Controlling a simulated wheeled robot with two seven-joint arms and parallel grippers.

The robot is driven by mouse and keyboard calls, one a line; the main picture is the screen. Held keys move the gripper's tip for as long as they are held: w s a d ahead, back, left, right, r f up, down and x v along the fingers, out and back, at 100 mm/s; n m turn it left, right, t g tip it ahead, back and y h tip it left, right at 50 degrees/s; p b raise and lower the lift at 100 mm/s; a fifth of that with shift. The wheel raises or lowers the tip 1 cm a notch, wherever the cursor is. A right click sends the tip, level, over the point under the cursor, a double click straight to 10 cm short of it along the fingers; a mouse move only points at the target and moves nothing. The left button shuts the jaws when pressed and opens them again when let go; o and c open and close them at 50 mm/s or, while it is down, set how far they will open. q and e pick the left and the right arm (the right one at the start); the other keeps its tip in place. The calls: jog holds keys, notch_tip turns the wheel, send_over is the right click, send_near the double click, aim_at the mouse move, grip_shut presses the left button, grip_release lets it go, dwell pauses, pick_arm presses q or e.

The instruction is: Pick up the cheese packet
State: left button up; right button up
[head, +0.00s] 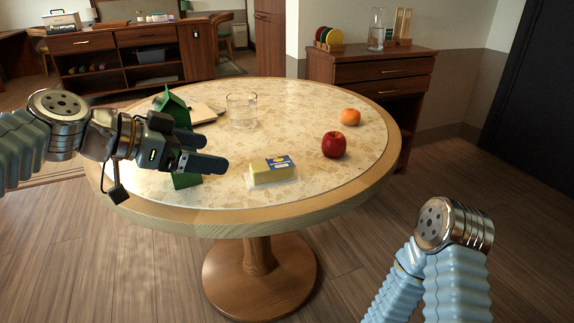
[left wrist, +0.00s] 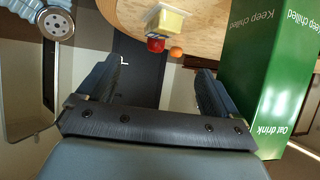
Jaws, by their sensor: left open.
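A green oat drink carton (left wrist: 268,75) stands right beside my left gripper, partly hidden by it in the head view (head: 176,108). A glass (head: 241,111), a red apple (head: 334,145) and an orange (head: 350,116) stand on the round table (head: 330,190). The tabletop around the packet is clear.

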pick_arm(q)
send_near(270, 164)
jog(key=x, duration=0.2)
jog(key=shift+w+d, duration=0.1)
jog(key=shift+d, duration=0.2)
jog(key=shift+p+x, duration=0.7)
jog(key=shift+x, duration=2.45)
jog(key=shift+a+f, duration=0.1)
jog(key=shift+a, duration=0.05)
jog(key=c, duration=1.6)
